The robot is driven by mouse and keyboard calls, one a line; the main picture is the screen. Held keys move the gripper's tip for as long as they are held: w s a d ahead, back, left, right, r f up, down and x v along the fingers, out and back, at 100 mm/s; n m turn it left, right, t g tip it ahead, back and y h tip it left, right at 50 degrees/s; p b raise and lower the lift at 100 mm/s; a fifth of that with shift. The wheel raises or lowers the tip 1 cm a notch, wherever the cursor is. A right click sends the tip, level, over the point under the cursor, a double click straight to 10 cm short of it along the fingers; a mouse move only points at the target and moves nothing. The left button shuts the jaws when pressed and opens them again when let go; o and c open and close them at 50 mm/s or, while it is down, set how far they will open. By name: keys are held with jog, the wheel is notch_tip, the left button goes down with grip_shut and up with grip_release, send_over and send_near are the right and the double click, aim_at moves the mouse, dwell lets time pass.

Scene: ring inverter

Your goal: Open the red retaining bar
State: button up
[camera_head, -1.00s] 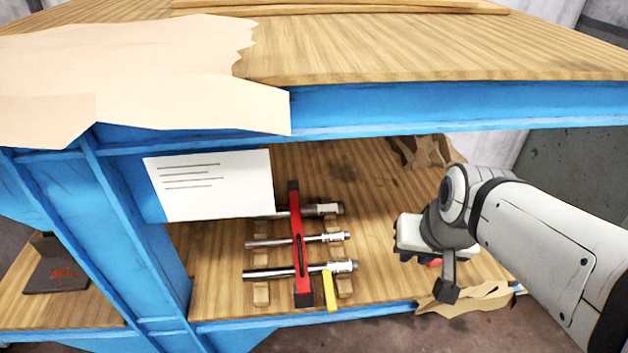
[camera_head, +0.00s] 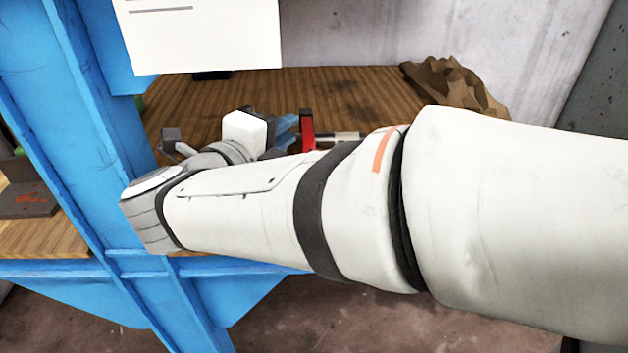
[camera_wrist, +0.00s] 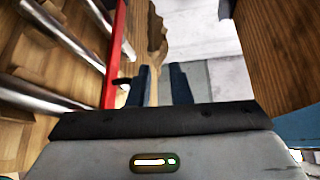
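The red retaining bar (camera_head: 307,130) shows only at its top end in the head view. My arm hides the rest of it. In the wrist view the red bar (camera_wrist: 115,55) runs up the left side, across metal rods (camera_wrist: 60,35). My gripper (camera_wrist: 158,78) has two dark blue fingers, apart with nothing between them. They are just to the right of the bar in the wrist view, and I cannot tell whether they touch it. In the head view my gripper (camera_head: 283,130) is at the bar's left side, partly hidden by my wrist.
The wooden shelf (camera_head: 350,90) is framed by a blue post (camera_head: 65,100) on the left. A white sheet (camera_head: 205,35) hangs above it. Crumpled brown paper (camera_head: 450,85) lies at the back right.

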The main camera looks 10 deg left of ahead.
jog(key=s+f+m+g+h+b, duration=0.2)
jog(key=s+f+h, duration=0.15)
jog(key=s, duration=0.25)
jog(key=shift+y, duration=0.25)
jog(key=x, duration=0.3)
jog(key=b+x, duration=0.1)
jog(key=x, duration=0.3)
jog(key=shift+d, duration=0.4)
jog(key=shift+c, duration=0.6)
grip_shut()
